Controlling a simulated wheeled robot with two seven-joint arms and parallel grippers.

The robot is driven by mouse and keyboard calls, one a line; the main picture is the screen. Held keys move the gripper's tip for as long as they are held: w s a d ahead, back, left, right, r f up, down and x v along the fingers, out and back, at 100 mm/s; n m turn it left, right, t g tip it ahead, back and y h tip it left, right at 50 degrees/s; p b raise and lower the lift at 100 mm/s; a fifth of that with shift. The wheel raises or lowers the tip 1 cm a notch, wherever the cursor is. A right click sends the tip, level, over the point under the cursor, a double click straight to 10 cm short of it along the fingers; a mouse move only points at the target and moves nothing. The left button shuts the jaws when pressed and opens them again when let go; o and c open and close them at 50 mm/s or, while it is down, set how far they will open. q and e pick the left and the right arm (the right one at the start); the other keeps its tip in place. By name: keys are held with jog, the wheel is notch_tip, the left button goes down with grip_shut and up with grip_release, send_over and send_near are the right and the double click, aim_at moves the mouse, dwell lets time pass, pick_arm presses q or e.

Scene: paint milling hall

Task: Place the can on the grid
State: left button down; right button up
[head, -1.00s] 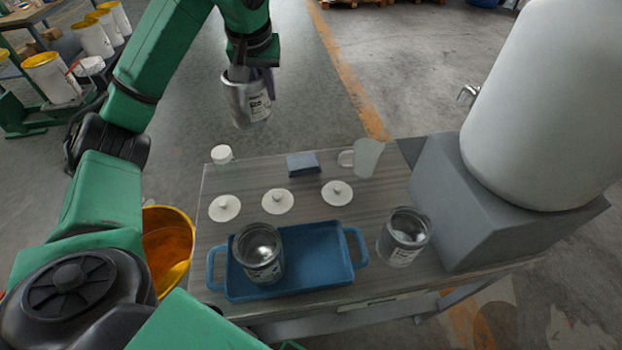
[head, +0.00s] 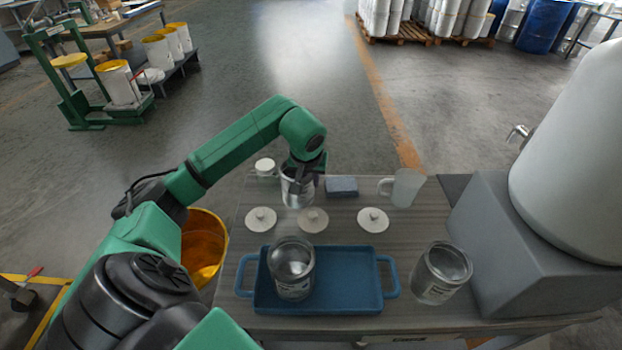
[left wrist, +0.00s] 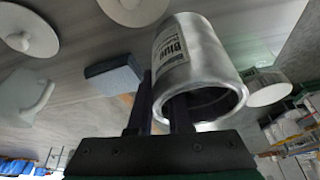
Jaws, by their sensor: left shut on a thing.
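My left gripper (head: 303,166) is shut on the wall of an open metal can (head: 297,192), in the head view above the back part of the table (head: 225,265). In the left wrist view the can (left wrist: 195,50) shows a printed label, and one finger of the gripper (left wrist: 160,105) is inside its rim. I cannot tell whether the can touches the table. A second can (head: 291,270) stands on the left part of a blue tray (head: 345,275). A third can (head: 440,275) stands right of the tray. I cannot make out a grid. My right gripper is not in view.
Three white knobbed lids (head: 373,219) lie in a row behind the tray. A grey-blue block (head: 341,186), a translucent jug (head: 405,188) and a small white tub (head: 265,167) stand at the back edge. A large tank (head: 575,160) on a grey base is at the right.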

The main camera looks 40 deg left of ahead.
pick_arm(q)
jog(key=c, duration=0.8)
grip_release()
jog(key=shift+c, duration=0.2)
